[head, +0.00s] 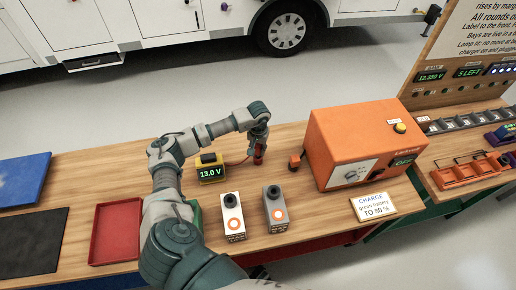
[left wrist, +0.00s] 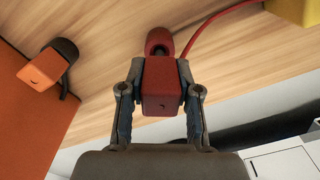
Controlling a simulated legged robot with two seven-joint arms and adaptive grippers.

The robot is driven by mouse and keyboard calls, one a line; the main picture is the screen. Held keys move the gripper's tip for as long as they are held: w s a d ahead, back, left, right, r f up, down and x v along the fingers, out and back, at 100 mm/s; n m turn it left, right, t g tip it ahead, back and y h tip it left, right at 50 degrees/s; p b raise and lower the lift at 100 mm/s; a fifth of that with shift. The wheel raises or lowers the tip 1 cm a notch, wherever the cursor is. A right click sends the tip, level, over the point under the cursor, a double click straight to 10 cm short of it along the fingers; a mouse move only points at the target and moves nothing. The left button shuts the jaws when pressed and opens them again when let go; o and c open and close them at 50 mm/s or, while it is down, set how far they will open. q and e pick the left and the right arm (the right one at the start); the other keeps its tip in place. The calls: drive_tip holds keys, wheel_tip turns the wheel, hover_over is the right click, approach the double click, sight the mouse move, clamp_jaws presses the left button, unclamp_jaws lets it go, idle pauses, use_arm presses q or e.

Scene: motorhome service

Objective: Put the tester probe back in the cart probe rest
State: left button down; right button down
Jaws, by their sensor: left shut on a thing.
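The red tester probe (left wrist: 162,90) is a block between the two fingers of my left gripper (left wrist: 160,98) in the left wrist view. My left gripper (head: 259,143) is shut on it just above the wooden bench, right of the yellow tester (head: 211,172), which reads 13.0 V. A red lead (left wrist: 215,25) runs beside the probe towards the tester. A rounded dark red piece (left wrist: 159,40) shows beyond the block; I cannot tell whether it is part of the probe or the rest. No separate probe rest can be made out. My right gripper is not in view.
An orange plug (head: 295,162) stands just right of my left gripper, before the orange charger (head: 352,143). A red tray (head: 116,232) lies left.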

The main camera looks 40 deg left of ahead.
use_arm(q)
drive_tip(key=shift+d+f+b, duration=0.1)
drive_tip(key=shift+f+b, duration=1.1)
drive_tip(key=shift+f, duration=0.35)
drive_tip(key=c, duration=0.7)
unclamp_jaws()
drive_tip(key=shift+r, duration=0.1)
wheel_tip(320, 180, up, 12)
drive_tip(key=shift+f, duration=0.15)
